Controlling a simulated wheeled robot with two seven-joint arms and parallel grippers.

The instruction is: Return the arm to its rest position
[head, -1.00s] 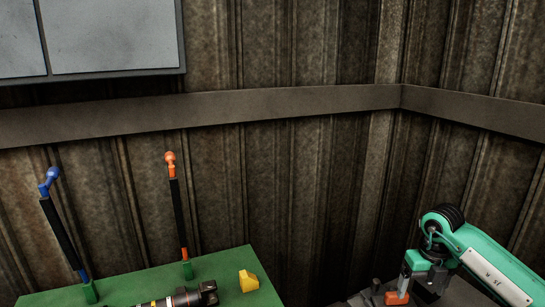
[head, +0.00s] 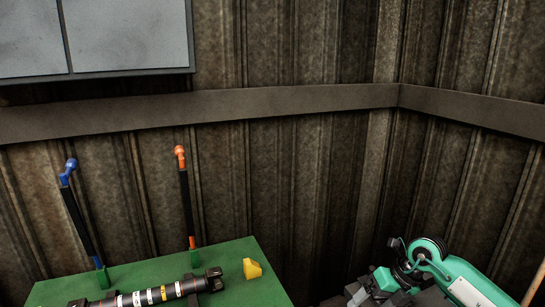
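My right arm, green with black joints, comes in from the lower right of the head view. Its gripper (head: 368,290) is low in the frame, over a dark grey surface near the bottom edge. It is small and partly cut off, so I cannot tell whether its fingers are apart or whether it holds anything. My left gripper is not in view.
A green table (head: 235,265) at lower left bears a dark banded shaft (head: 150,296) and a yellow block (head: 252,269). A blue-tipped rod (head: 80,220) and an orange-tipped rod (head: 185,200) stand at its back. A corrugated wall (head: 300,190) closes off the back.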

